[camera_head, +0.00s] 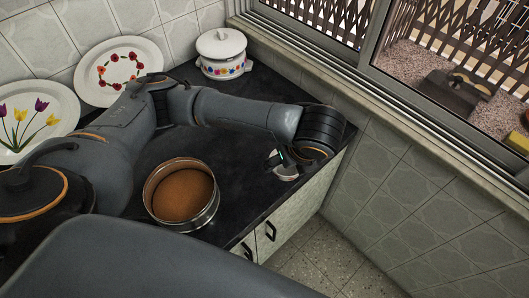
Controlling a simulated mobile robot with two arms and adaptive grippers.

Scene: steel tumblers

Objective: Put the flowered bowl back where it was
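My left arm reaches from the left across the dark counter. My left gripper (277,159) is at the counter's right front edge, mostly hidden by its own wrist. A small white rounded thing (286,173), perhaps the bowl, shows just under the wrist beside a fingertip. No flowers show on it, and I cannot tell whether the fingers hold it or whether it touches the counter. A white lidded pot (223,68) with a band of coloured flowers stands at the back corner, apart from the gripper. My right gripper is not in view.
A round steel-rimmed pan (209,213) with a brown inside stands on the counter (240,205). A red-flowered plate (98,95) and a tulip plate (64,104) lean on the tiled wall. A window is at the right. The counter drops to the floor at the front right.

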